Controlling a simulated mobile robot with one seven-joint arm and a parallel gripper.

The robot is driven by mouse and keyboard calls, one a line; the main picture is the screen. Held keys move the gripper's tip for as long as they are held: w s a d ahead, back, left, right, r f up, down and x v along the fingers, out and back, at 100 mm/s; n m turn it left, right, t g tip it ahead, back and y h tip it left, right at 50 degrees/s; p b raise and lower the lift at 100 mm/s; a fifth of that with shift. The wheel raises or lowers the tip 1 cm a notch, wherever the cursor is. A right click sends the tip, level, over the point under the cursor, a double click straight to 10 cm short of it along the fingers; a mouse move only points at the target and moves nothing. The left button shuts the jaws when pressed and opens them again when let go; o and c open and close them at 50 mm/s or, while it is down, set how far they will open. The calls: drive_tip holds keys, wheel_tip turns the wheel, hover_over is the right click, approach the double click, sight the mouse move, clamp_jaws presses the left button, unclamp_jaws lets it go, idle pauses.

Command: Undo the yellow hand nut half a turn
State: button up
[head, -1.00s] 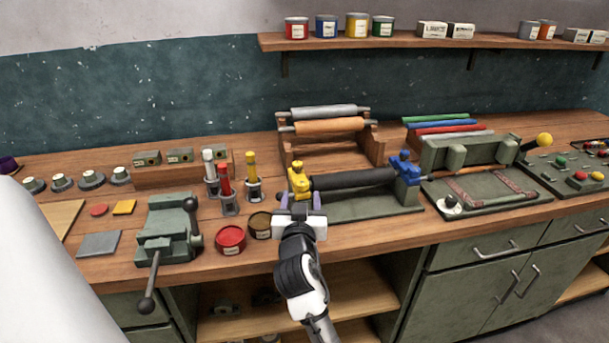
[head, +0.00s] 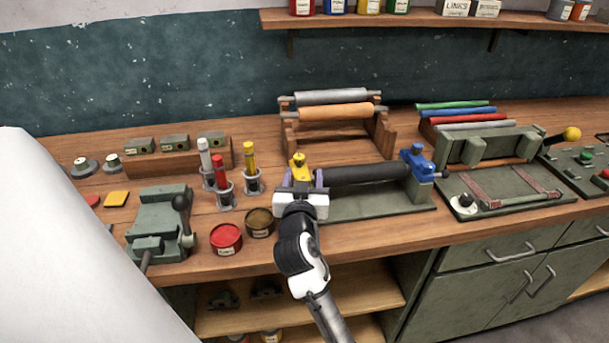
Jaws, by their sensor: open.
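The yellow hand nut (head: 298,161) sits on top of the yellow block at the left end of the dark roller (head: 362,173). A blue hand nut (head: 416,150) tops the blue block at the roller's right end. My gripper (head: 302,181) is open, its purple-tipped fingers just in front of the yellow block. The gripper body hides the lower part of that block. Whether the fingers are around the nut or only in front of it I cannot tell.
Ink tubes in holders (head: 222,183) and open red (head: 226,238) and brown (head: 260,223) tins stand close on the left. A green vise (head: 160,222) is farther left. A wooden roller rack (head: 338,134) stands behind. The green base plate (head: 372,205) is bare in front of the roller.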

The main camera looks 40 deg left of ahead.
drive_tip(key=c, duration=1)
